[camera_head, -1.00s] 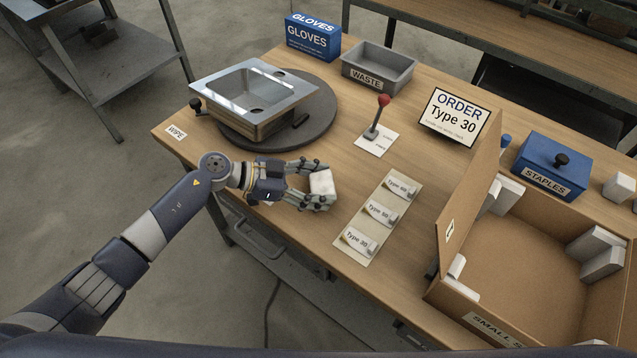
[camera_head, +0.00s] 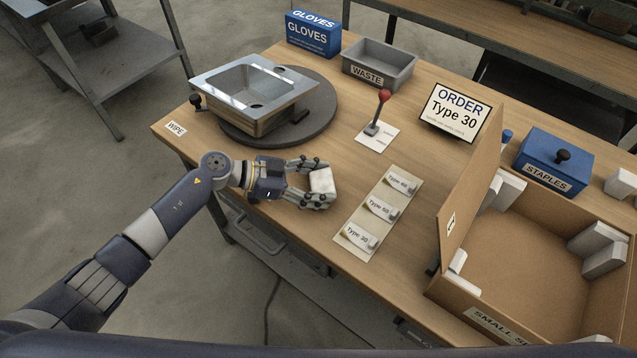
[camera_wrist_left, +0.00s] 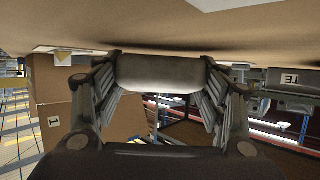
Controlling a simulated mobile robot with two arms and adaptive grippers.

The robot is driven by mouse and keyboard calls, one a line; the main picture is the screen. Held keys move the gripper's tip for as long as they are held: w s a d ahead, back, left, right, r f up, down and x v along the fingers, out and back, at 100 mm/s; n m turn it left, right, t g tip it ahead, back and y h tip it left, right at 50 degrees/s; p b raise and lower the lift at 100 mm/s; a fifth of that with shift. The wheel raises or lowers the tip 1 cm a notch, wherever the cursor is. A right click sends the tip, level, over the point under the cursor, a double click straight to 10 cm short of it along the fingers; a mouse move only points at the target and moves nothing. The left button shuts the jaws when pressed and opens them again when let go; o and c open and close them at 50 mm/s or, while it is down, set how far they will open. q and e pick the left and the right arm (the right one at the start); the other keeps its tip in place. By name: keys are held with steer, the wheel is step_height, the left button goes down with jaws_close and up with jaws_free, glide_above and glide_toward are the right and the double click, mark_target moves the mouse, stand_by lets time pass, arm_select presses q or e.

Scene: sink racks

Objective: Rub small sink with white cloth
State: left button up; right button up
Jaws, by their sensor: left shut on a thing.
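The small steel sink (camera_head: 254,92) stands on a round dark turntable (camera_head: 322,112) at the back left of the bench. My left gripper (camera_head: 318,184) is shut on the white cloth (camera_head: 321,181), a folded block-like wad. It holds the cloth in front of the sink, to its lower right and apart from it. In the left wrist view the cloth (camera_wrist_left: 160,73) sits between both fingers of the gripper (camera_wrist_left: 160,85). My right gripper is not in view.
A red-knobbed lever (camera_head: 383,105) stands right of the turntable. A label card (camera_head: 365,215) with several type tags lies right of the gripper. An open cardboard box (camera_head: 520,250) fills the right. A grey waste bin (camera_head: 380,68) and blue gloves box (camera_head: 313,35) stand behind.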

arm_select(q)
steer(key=shift+s+f+b, duration=0.15)
steer(key=shift+s+f, duration=0.1)
steer(key=shift+f, duration=0.3)
steer(key=shift+s+f+b, duration=0.15)
steer(key=shift+s+f, duration=0.1)
steer(key=shift+f, duration=0.25)
steer(key=shift+s, duration=0.1)
steer(key=o, duration=1.5)
steer(key=shift+d, duration=0.1)
steer(key=shift+c, duration=0.2)
steer(key=shift+a, duration=0.4)
steer(key=v, duration=0.4)
steer(key=r+v, duration=0.1)
steer(key=v, duration=0.3)
steer(key=w+r+v, duration=0.1)
steer(key=v, duration=0.3)
steer(key=shift+d, duration=0.25)
